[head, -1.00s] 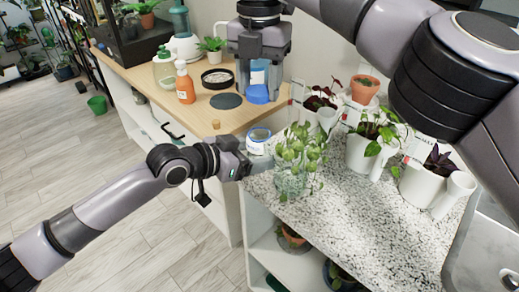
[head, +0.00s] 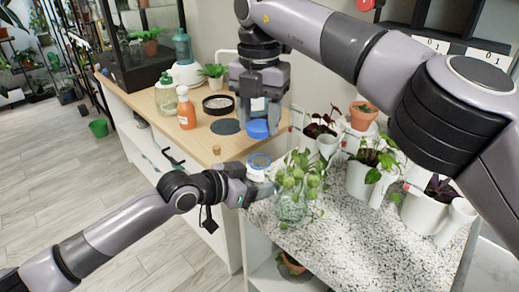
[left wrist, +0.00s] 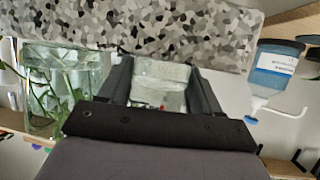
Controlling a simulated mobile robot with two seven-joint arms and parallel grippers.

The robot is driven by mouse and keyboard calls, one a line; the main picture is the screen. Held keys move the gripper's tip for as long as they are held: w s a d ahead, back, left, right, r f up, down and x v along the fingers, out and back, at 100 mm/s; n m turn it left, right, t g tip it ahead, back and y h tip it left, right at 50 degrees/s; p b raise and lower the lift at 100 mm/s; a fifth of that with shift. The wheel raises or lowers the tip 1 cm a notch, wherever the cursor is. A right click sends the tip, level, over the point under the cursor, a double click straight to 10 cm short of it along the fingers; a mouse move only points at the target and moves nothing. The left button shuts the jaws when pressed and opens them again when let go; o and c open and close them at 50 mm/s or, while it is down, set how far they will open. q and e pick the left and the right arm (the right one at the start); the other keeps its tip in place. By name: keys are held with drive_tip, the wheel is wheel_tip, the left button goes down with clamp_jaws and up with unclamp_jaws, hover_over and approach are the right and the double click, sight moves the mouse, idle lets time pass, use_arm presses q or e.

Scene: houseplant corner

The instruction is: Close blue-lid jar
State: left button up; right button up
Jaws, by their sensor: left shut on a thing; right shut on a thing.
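The blue lid (head: 258,130) is between the fingertips of my right gripper (head: 259,118), which points down and is shut on it. The lid is above and behind the jar, apart from it. The clear jar (head: 257,174), with a blue rim and white label, stands upright at the counter's front left edge. My left gripper (head: 250,186) comes in from the left and is shut on the jar. In the left wrist view, the jar's pale glass (left wrist: 160,85) sits between both fingers. The jar's lower part is partly hidden by the gripper in the head view.
A glass vase with a leafy plant (head: 292,206) stands close right of the jar on the speckled counter (head: 345,235). A cork (head: 216,150), dark disc (head: 226,127), orange bottle (head: 186,108) and black-rimmed dish (head: 218,104) are on the wooden table. Potted plants stand farther right.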

sight(260, 173)
drive_tip(key=shift+f, duration=1.75)
drive_tip(key=shift+f, duration=0.9)
drive_tip(key=shift+f, duration=0.55)
drive_tip(key=m, duration=1.9)
drive_tip(key=shift+w+m, duration=0.1)
drive_tip(key=shift+m, duration=0.2)
